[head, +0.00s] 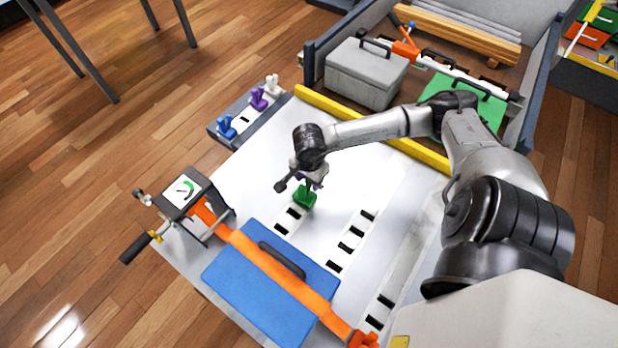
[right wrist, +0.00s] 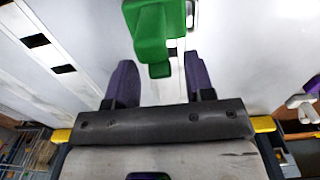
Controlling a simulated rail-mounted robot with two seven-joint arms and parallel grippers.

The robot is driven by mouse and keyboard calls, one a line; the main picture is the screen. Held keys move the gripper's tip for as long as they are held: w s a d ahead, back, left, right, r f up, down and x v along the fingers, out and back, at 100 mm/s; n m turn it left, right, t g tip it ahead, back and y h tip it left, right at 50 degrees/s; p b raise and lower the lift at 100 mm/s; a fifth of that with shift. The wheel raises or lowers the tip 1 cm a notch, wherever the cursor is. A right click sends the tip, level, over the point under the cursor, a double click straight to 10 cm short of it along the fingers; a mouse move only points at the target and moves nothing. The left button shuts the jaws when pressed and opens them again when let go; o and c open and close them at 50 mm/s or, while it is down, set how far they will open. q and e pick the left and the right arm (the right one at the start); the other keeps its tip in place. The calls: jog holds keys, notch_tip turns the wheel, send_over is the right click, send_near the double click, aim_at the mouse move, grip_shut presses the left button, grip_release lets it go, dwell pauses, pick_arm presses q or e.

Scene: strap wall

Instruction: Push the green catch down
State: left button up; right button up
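The green catch (head: 305,198) stands on a white slotted strip (head: 288,220) in the middle of the pale panel. In the right wrist view the green catch (right wrist: 155,32) fills the top centre. My right gripper (head: 309,183) is directly over the catch in the head view. In the right wrist view its two purple fingers are spread apart, and the near end of the catch shows between their tips. There is a gap to each finger, so the gripper is open and holds nothing. Whether it touches the catch I cannot tell. My left gripper is not in view.
A blue case (head: 235,270) under an orange strap (head: 262,262) lies near the catch. A ratchet box with a dial (head: 183,190) stands at the panel's left edge. Blue, purple and white catches sit on a dark rail (head: 245,118). A yellow bar (head: 400,145) borders the panel's far side.

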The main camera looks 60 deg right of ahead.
grip_shut()
